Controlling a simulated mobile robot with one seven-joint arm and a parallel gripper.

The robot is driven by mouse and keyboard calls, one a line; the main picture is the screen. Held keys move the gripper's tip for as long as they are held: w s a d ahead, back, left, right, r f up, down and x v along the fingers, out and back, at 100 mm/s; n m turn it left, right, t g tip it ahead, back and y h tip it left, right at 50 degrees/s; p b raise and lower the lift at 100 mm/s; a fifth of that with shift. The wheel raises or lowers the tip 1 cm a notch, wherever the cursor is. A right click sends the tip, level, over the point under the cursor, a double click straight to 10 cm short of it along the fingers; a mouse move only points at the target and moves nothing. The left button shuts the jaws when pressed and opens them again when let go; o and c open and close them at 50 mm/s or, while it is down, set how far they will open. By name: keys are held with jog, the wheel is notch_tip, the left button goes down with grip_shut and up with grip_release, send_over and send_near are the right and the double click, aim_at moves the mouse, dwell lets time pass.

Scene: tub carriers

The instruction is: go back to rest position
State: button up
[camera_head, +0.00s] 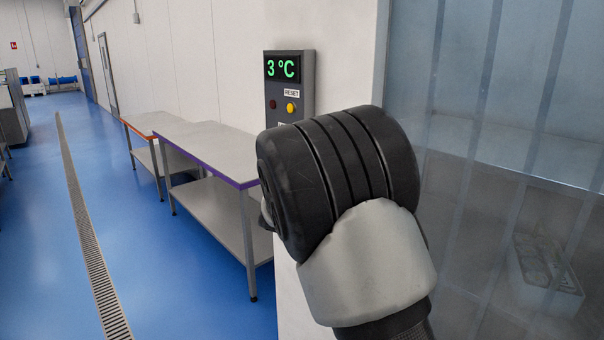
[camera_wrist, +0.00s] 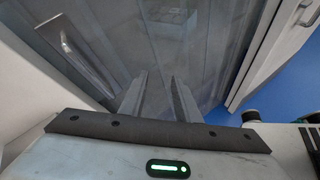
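In the wrist view, my gripper (camera_wrist: 158,77) points toward a translucent grey strip curtain. Its two fingers stand apart with nothing between them. In the head view, my black and grey arm rises in front of the wall panel and the curtain. The gripper itself does not show there.
A grey control box (camera_head: 290,86) reading 3 °C is on the wall close behind my arm. The strip curtain (camera_head: 470,110) hangs at the right, with a pale crate (camera_head: 546,276) dimly behind it. A purple-edged table (camera_head: 215,146) stands left; blue floor (camera_head: 165,270) is clear.

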jog(key=s+d+r+m+g+y+p, duration=0.1)
jog(key=s+r+m+y, duration=0.25)
jog(key=s, duration=0.45)
jog(key=s+d+r+m+y+p, duration=0.1)
jog(key=s+r+m+y, duration=0.1)
jog(key=s+m+y, duration=0.4)
jog(key=s+a+r+m+t+y+p, duration=0.1)
jog(key=s+a+r+m, duration=0.1)
jog(key=s, duration=0.5)
jog(key=s+a+r+m+t+y+p, duration=0.1)
jog(key=s+a+r+m+t, duration=0.1)
jog(key=s+a+m, duration=0.2)
jog(key=s+m, duration=0.1)
jog(key=s, duration=0.1)
jog(key=shift+s+a+r+t, duration=0.2)
jog(key=shift+s+r+t, duration=0.1)
jog(key=shift+s+r, duration=0.1)
jog(key=shift+d+y, duration=0.1)
jog(key=shift+y, duration=0.15)
